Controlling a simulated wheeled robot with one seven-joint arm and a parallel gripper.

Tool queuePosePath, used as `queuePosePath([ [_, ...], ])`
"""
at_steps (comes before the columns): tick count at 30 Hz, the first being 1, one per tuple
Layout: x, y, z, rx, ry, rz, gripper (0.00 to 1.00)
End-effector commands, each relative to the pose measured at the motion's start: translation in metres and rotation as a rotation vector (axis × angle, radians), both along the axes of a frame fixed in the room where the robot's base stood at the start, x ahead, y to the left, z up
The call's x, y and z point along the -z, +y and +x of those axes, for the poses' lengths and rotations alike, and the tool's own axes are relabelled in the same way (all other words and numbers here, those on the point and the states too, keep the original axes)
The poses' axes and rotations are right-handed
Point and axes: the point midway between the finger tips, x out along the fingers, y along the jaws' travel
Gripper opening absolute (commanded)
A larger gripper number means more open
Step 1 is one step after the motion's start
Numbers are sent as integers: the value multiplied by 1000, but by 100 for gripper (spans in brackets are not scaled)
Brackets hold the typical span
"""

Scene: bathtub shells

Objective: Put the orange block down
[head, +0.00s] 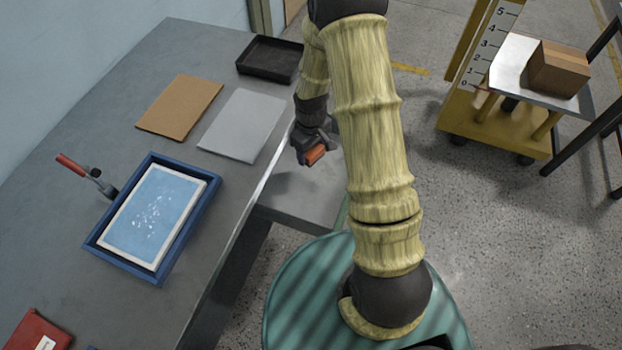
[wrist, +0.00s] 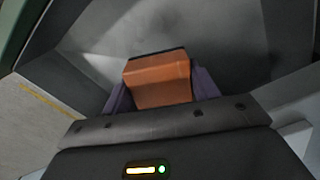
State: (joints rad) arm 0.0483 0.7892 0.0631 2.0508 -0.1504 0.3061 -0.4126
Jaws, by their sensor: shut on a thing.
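The orange block (wrist: 158,80) is between the two fingers of my gripper (wrist: 163,90) in the wrist view, and the gripper is shut on it. In the head view the orange block (head: 315,155) shows at the tip of my gripper (head: 312,152), just off the right edge of the grey table. A lower grey shelf (head: 300,200) lies beneath and beside the gripper. I cannot tell whether the block touches any surface.
On the grey table (head: 120,235) are a blue-framed tray (head: 100,243), a brown board (head: 180,105), a grey sheet (head: 243,125), a black tray (head: 268,58) and a red-handled clamp (head: 72,165).

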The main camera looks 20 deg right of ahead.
Motion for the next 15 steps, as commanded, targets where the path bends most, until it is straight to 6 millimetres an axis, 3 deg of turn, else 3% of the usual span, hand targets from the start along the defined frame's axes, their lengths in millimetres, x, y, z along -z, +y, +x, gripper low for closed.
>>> queuePosePath([
  [8,0,0,0,1,0,0,31],
  [15,35,0,-1,2,4,0,31],
])
